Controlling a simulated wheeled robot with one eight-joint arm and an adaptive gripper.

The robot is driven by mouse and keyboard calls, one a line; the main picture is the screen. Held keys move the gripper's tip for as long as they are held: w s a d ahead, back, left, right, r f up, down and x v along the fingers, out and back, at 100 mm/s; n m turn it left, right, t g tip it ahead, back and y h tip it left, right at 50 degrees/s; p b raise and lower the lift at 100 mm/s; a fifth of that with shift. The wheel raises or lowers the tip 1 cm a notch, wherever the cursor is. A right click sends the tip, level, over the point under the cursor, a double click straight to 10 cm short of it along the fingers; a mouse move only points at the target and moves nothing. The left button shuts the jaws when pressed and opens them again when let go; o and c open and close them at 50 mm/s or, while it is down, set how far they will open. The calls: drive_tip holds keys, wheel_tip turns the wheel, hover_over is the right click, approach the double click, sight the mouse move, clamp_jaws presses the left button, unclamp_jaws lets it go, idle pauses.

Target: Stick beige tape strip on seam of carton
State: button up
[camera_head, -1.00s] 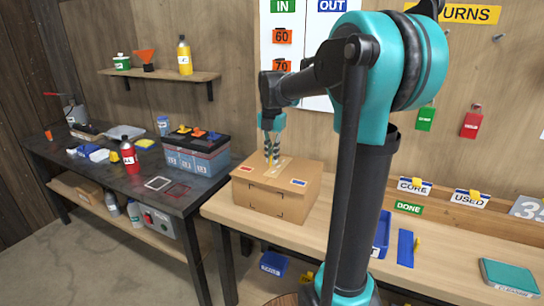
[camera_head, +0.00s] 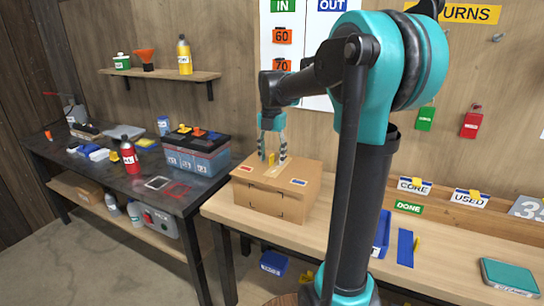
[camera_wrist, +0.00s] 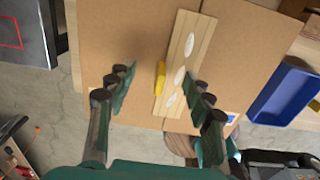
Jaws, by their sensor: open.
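The brown carton (camera_head: 250,192) sits closed on the wooden bench, its top facing up. The beige tape strip (camera_head: 279,169) lies flat on the carton's top, along the middle where the flaps meet; it also shows in the wrist view (camera_wrist: 192,45) with pale oval spots on it. A small yellow tab (camera_wrist: 160,78) stands at the strip's left edge in the wrist view. My gripper (camera_head: 272,155) is open just above the carton, with its fingers on either side of the tab and strip, apart from the tab. The seam under the strip is hidden.
A blue bin (camera_wrist: 284,95) stands beside the carton in the wrist view. A dark table (camera_head: 110,175) at left holds a battery (camera_head: 197,155) and a red bottle (camera_head: 130,158). A teal-topped box (camera_head: 508,275) lies at the bench's right. The bench front has some free room.

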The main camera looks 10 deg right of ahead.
drive_tip(key=shift+r, duration=0.15)
drive_tip(key=shift+r, duration=3.4)
